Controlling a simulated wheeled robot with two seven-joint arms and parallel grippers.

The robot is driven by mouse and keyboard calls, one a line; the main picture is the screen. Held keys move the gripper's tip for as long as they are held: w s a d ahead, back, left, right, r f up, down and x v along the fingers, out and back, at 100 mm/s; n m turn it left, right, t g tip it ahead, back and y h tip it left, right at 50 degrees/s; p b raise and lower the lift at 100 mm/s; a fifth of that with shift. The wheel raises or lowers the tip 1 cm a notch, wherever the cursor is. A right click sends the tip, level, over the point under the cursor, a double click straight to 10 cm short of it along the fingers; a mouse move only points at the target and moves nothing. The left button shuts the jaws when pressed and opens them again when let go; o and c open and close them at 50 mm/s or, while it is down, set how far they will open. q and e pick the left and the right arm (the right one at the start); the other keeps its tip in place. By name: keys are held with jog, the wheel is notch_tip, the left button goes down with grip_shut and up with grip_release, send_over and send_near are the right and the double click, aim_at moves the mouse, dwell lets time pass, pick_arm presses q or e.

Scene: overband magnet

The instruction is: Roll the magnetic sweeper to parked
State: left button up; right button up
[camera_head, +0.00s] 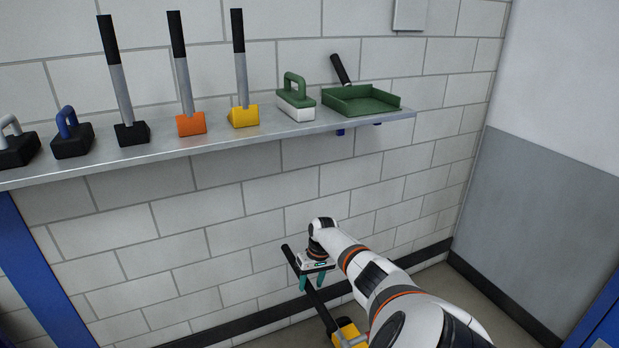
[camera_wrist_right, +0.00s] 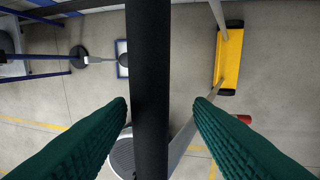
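The magnetic sweeper has a yellow body (camera_head: 349,334), low at the bottom edge of the head view, and a long black handle bar (camera_head: 316,294). In the right wrist view its yellow body (camera_wrist_right: 229,60) with black ends stands on the floor, and the black bar (camera_wrist_right: 150,60) runs top to bottom. My right gripper (camera_head: 312,284) is at the bar near the wall. Its green fingers (camera_wrist_right: 161,103) are open, one on each side of the bar, with visible gaps. My left gripper is out of view. I cannot make out a marked parked place.
A grey shelf (camera_head: 215,143) on the block wall holds several magnet tools and a green dustpan (camera_head: 362,101). A grey wall (camera_head: 540,215) closes the right side. In the wrist view a red object (camera_wrist_right: 243,119) lies near the yellow body, and yellow lines (camera_wrist_right: 35,124) mark the floor.

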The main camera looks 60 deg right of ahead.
notch_tip(320, 180, up, 12)
jog(key=s+d, duration=0.1)
jog(key=d, duration=0.1)
jog(key=shift+s+f, duration=0.15)
dwell(0.4)
dwell(0.4)
